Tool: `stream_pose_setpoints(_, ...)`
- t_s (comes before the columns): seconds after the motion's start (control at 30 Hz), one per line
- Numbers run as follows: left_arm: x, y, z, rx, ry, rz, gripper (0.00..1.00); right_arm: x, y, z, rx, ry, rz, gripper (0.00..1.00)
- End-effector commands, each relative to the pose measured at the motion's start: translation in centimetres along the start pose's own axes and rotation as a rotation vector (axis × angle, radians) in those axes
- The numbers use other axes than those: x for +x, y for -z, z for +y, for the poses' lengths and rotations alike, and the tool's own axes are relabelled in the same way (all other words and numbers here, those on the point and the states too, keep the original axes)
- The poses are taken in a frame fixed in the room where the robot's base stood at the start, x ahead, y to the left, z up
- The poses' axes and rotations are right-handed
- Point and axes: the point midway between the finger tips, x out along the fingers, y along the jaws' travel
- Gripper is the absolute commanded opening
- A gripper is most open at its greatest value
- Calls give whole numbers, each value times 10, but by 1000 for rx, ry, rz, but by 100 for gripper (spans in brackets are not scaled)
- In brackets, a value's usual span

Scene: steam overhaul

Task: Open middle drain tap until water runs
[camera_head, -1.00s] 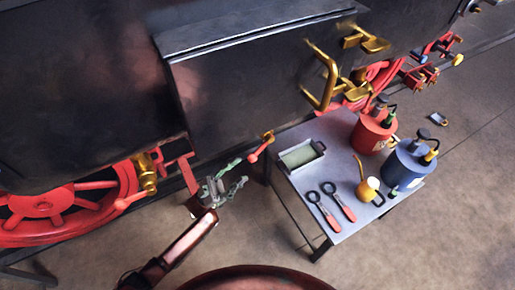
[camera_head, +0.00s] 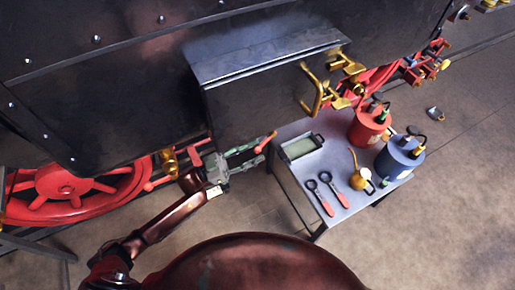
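A drain tap with a brass body and a red lever (camera_head: 266,142) shows below the dark box on the engine's side, at the left edge of the table. My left gripper (camera_head: 261,155) is right at this tap. Its greenish fingers are spread apart, one higher and one lower, with the lever's lower end near their tips. I cannot tell whether they touch it. Another brass tap (camera_head: 169,160) with a red handle sits to the left, near the red wheel. I see no running water. My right gripper is not in view.
The grey table (camera_head: 335,212) stands right of the gripper. It holds a tray (camera_head: 318,140), two red-handled tools (camera_head: 325,206), a brass oil can (camera_head: 357,181), a red can (camera_head: 366,130) and a blue can (camera_head: 396,163). A red spoked wheel (camera_head: 62,184) is at left.

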Motion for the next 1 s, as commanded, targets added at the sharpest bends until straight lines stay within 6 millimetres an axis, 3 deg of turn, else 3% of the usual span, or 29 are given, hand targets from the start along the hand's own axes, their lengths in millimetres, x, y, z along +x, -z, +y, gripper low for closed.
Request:
stream_pose_setpoints(0.2,17,0,0,0,0,1,38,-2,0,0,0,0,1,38)
stream_pose_setpoints(0.47,18,0,0,0,0,0,38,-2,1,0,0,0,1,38)
stream_pose_setpoints(1.0,18,0,0,0,0,0,2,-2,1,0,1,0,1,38)
